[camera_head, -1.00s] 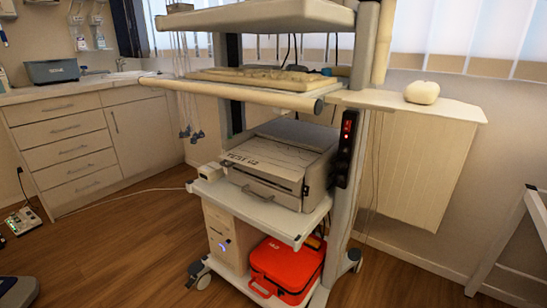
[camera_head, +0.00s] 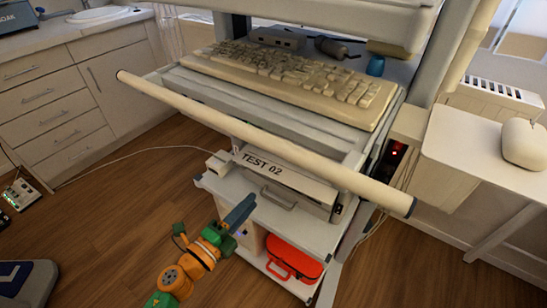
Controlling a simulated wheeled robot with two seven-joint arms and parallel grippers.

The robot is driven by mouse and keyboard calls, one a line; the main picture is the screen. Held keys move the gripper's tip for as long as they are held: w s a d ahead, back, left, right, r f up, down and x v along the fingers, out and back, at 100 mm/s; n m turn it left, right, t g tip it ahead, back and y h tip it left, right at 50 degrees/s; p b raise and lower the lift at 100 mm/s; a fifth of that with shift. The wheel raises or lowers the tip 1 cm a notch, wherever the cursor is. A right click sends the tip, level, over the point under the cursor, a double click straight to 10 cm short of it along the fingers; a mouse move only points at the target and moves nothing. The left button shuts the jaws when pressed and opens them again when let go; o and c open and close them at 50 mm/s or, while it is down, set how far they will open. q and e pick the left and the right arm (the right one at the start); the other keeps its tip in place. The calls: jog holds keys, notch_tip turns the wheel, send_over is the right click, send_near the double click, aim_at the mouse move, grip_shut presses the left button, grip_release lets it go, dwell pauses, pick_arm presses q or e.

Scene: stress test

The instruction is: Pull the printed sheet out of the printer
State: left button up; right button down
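The printer (camera_head: 320,207) is a pale box on the middle shelf of the trolley, partly hidden by the keyboard shelf and its long handle bar. The printed sheet (camera_head: 300,178) is a pale strip marked "TEST 02" along the printer's top front. A grey handle (camera_head: 277,200) is on the printer's front below it. My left gripper (camera_head: 245,206) is dark blue on an orange and green arm. It appears in front of and below the printer's left front, apart from the sheet. Its fingers look like one block, so its opening is unclear. My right gripper is not in view.
The handle bar (camera_head: 250,133) crosses above the printer, with a keyboard (camera_head: 300,78) behind it. A red case (camera_head: 293,261) sits on the bottom shelf. A white side shelf with a mouse (camera_head: 524,143) is at right. The wooden floor at left is mostly clear.

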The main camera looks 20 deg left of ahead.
pick_arm(q)
jog(key=x, duration=0.9)
jog(key=shift+d, duration=0.35)
grip_shut()
jog(key=p, duration=0.1)
send_near(280, 174)
jog(key=shift+s, duration=1.25)
jog(key=s+a+r, duration=0.2)
jog(key=s+a, duration=0.1)
jog(key=s, duration=0.3)
jog(key=s+a+r+p, duration=0.1)
jog(key=s+a+r, duration=0.1)
jog(key=s, duration=0.5)
jog(key=shift+a, duration=0.4)
jog(key=shift+s, duration=0.1)
